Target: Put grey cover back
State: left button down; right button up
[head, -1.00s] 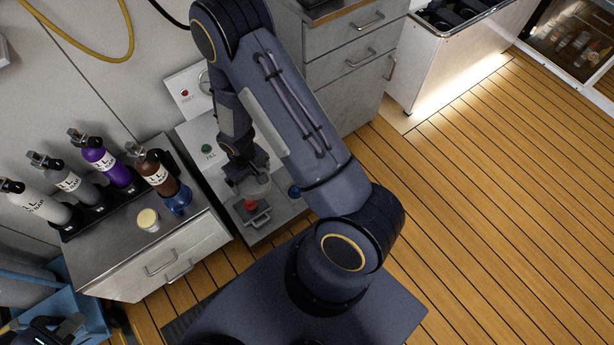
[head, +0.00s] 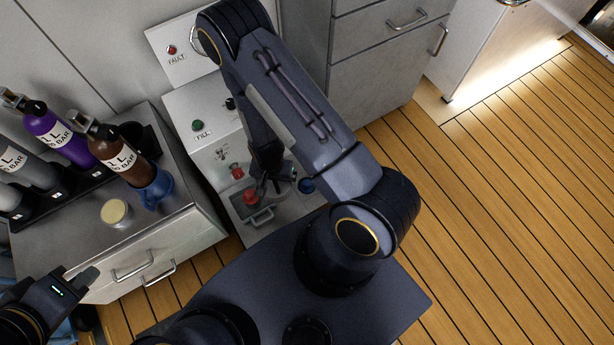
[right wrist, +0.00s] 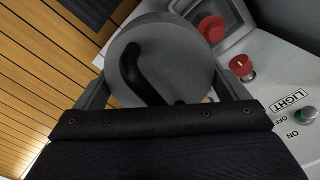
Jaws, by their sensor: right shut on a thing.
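The grey cover (right wrist: 185,65) is a round disc with a curved black handle, seen large in the right wrist view. My right gripper (right wrist: 165,85) is shut on it, with one finger at each side of the disc. In the head view my right gripper (head: 274,182) is low over the front part of the fill panel (head: 190,103), between a red button and a blue knob. The cover is mostly hidden there, and I cannot tell whether it touches the panel. My left gripper (head: 80,283) is at the lower left, away from the panel; its opening is unclear.
The red button (head: 251,196), a red knob (head: 237,172) and the blue knob (head: 306,185) are close around my right gripper. Left of the panel, a metal cabinet holds several bottles, a blue holder (head: 153,190) and a cream-lidded jar (head: 115,212). Wooden floor at right is clear.

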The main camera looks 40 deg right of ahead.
notch_tip(320, 180, down, 7)
jog(key=s+m+b, duration=0.2)
jog(key=b, duration=0.2)
jog(key=shift+m, duration=0.3)
jog(key=w+d+f+b, duration=0.1)
jog(key=d+f, duration=0.2)
jog(key=d, duration=0.1)
jog(key=w+d+f+b, duration=0.1)
jog(key=d+f+b, duration=0.1)
jog(key=d+f, duration=0.1)
jog(key=w+d+f+b, duration=0.1)
jog(key=d+f+b, duration=0.1)
jog(key=d, duration=0.4)
jog(key=shift+w+f, duration=0.4)
jog(key=shift+f, duration=0.35)
jog(key=shift+w+d+f+b, duration=0.15)
jog(key=shift+f+b, duration=0.3)
jog(key=shift+f, duration=0.55)
jog(key=shift+s+d+f+b, duration=0.1)
jog(key=shift+d+f+b, duration=0.25)
jog(key=shift+f, duration=0.65)
pick_arm(q)
notch_tip(320, 180, down, 13)
pick_arm(e)
jog(key=shift+a, duration=0.1)
pick_arm(q)
jog(key=shift+f+b, duration=0.5)
jog(key=shift+b, duration=0.2)
pick_arm(e)
jog(key=shift+f, duration=0.55)
